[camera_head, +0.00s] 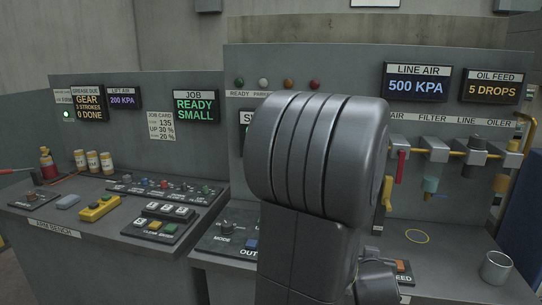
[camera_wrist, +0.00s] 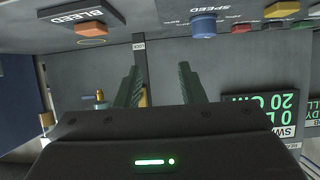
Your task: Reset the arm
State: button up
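My arm's large dark grey link fills the middle of the head view and hides part of the bench and panel behind it. My gripper (camera_wrist: 159,72) shows in the wrist view with its two dark green fingers apart and nothing between them. A green light strip glows on its body. The wrist view is upside down, with panel controls along its top edge, and the fingers point toward the bench and panel. I cannot make out the gripper in the head view.
An orange BLEED button (camera_wrist: 91,29) and blue knob (camera_wrist: 203,26) are near the fingers in the wrist view. In the head view, air line fittings (camera_head: 437,150) and a metal cup (camera_head: 496,268) are right; a yellow block (camera_head: 99,208) and jars (camera_head: 93,161) are left.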

jog(key=s+a+n+g+y+p, duration=0.1)
jog(key=s+a+n+g+p, duration=0.2)
jog(key=s+a+g, duration=0.4)
jog(key=shift+s+a+f+g+p, duration=0.6)
jog(key=shift+s+a, duration=1.25)
jog(key=shift+s, duration=1.6)
jog(key=shift+r, duration=0.25)
